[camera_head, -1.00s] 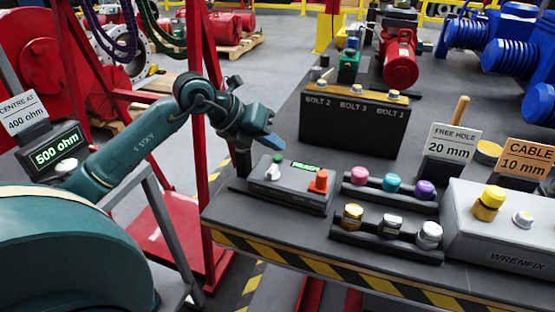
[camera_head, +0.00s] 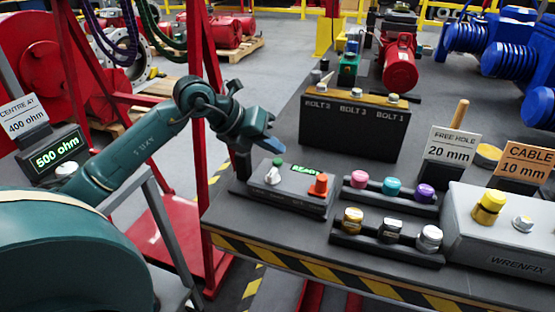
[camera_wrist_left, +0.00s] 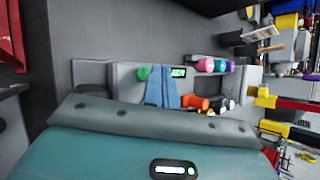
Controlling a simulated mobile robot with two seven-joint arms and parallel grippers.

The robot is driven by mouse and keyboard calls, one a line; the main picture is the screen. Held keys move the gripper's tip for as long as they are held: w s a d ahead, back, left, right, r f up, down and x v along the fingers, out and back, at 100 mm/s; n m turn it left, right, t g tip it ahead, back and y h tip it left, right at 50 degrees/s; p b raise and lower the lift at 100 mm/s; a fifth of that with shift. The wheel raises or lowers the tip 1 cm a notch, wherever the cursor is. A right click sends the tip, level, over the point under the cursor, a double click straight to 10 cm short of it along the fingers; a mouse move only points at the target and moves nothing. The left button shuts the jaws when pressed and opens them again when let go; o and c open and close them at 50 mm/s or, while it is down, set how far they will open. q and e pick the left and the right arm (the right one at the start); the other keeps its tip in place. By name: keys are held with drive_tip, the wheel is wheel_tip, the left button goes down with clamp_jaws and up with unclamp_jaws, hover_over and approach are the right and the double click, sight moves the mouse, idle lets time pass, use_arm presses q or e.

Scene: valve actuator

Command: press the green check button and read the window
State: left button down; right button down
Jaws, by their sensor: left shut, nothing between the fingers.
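The grey control box (camera_head: 300,201) stands at the near left corner of the bench. My left gripper (camera_head: 274,146) is shut and empty, just above the far left of the box. In the left wrist view its blue fingers (camera_wrist_left: 162,91) lie between the green button (camera_wrist_left: 143,72) and the orange button (camera_wrist_left: 195,102). Contact with the green button cannot be told. My right gripper is not in view.
Pink, teal and purple knobs (camera_head: 391,187) stand right of the box, with several metal-topped parts (camera_head: 391,229) in front. A dark bolt stand (camera_head: 353,128) is behind. A 500 ohm display (camera_head: 57,152) stands at left. A red frame (camera_head: 206,110) rises behind my arm.

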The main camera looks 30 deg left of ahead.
sight(272, 166)
use_arm(q)
drive_tip(key=shift+f, duration=0.15)
idle(0.8)
drive_tip(key=shift+f+b, duration=0.3)
drive_tip(key=shift+b, duration=0.1)
drive_tip(key=shift+f+b, duration=0.45)
drive_tip(key=shift+f, duration=0.05)
idle(0.5)
idle(0.3)
drive_tip(key=shift+r+p, duration=0.65)
drive_tip(key=shift+r, duration=0.25)
wheel_tip(272, 166, up, 5)
drive_tip(key=p, duration=0.3)
drive_tip(key=shift+p, duration=0.35)
idle(0.4)
